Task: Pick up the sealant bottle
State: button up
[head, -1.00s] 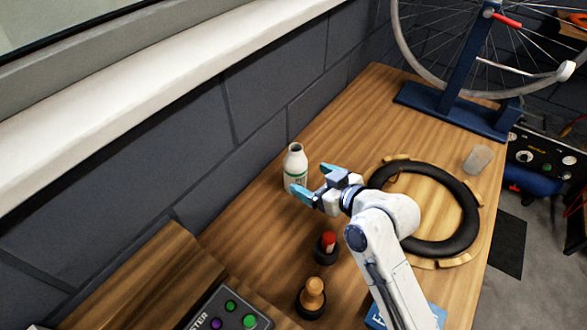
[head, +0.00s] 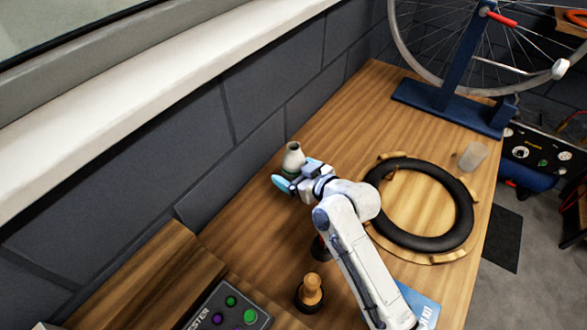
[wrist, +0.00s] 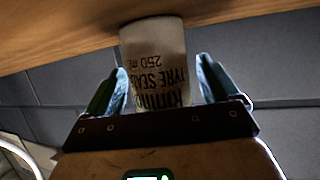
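The fingers are open, with a visible gap at the right of the bottle.
A black tyre (head: 448,240) lies on wooden blocks to the right. A wooden-handled tool (head: 311,290) stands nearer me. A clear cup (head: 473,156) and a blue wheel stand (head: 455,108) are at the back. The dark wall (head: 255,150) runs close behind the bottle.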

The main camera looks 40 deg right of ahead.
jog(key=c, duration=1.1)
jog(key=shift+r, duration=0.25)
jog(key=shift+r+b, duration=0.35)
jog(key=shift+r, duration=0.65)
jog(key=s+r, duration=0.1)
jog(key=r, duration=0.1)
jog(key=s+r, duration=0.2)
jog(key=s+a+r, duration=0.1)
jog(key=r, duration=0.1)
jog(key=shift+s+r, duration=0.15)
jog(key=shift+s, duration=0.15)
jog(key=p, duration=0.3)
send_near(296, 157)
jog(key=shift+s+a+r, duration=0.35)
jog(key=shift+s+r, duration=0.05)
jog(key=shift+s, duration=0.35)
jog(key=shift+s+a+r, duration=0.35)
jog(key=shift+s+r, duration=0.05)
jog(key=shift+s, duration=0.3)
